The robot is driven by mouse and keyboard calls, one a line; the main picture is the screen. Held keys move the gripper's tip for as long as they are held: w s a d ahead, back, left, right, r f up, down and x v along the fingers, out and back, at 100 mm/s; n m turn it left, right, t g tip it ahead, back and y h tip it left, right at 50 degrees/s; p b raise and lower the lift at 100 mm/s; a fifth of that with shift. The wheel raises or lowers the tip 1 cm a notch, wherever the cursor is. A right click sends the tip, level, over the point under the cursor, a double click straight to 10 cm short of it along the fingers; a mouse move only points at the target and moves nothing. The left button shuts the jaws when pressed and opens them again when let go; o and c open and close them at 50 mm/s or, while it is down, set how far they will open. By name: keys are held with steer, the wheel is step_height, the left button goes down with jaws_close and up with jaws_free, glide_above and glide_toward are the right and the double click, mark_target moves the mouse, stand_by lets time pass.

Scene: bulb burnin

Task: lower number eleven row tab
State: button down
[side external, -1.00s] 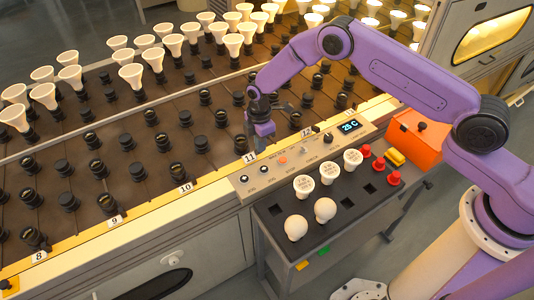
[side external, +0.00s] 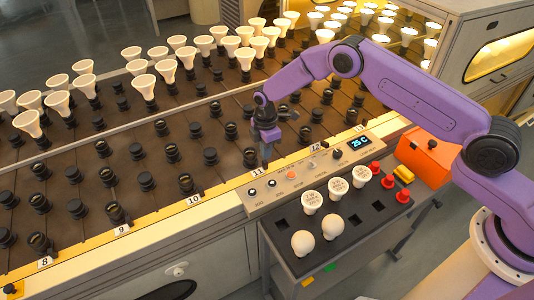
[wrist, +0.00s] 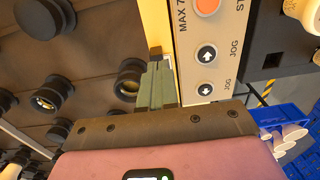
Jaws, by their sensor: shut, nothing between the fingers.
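The number eleven row tab (side external: 257,171) is a small white plate marked 11 on the yellow rail, just left of the control panel. I cannot tell whether it is raised or flat. My gripper (side external: 266,163) points down with its fingers just above and right of the tab; I cannot tell if they touch it. In the wrist view the closed, empty grey-green fingers (wrist: 157,84) are over the yellow rail, beside the panel's JOG buttons. The tab is not visible there, probably behind the fingers.
Tabs 10 (side external: 193,199) and 12 (side external: 314,147) sit along the same rail. The control panel (side external: 318,170) with buttons and a display is close on the right. Black sockets (side external: 250,157) stand behind the rail. A dark tray (side external: 352,222) holds bulbs and red caps in front.

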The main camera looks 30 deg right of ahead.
mark_target(266, 163)
steer(key=shift+r, duration=0.2)
step_height(266, 163, up, 17)
steer(key=shift+w+r, duration=0.15)
steer(key=shift+w, duration=0.05)
stand_by(0.5)
steer(key=shift+s, duration=0.1)
stand_by(0.4)
steer(key=s+d+r+m, duration=0.1)
steer(key=s+r, duration=0.4)
steer(key=s, duration=0.5)
steer(key=s+d+r+m, duration=0.15)
steer(key=s+r, duration=0.25)
steer(key=s, duration=0.6)
steer(key=s+d+m, duration=0.1)
steer(key=s+d, duration=0.5)
steer(key=s, duration=0.5)
steer(key=s+d+m, duration=0.2)
steer(key=s+d, duration=0.4)
steer(key=s, duration=0.5)
steer(key=shift+d, duration=0.25)
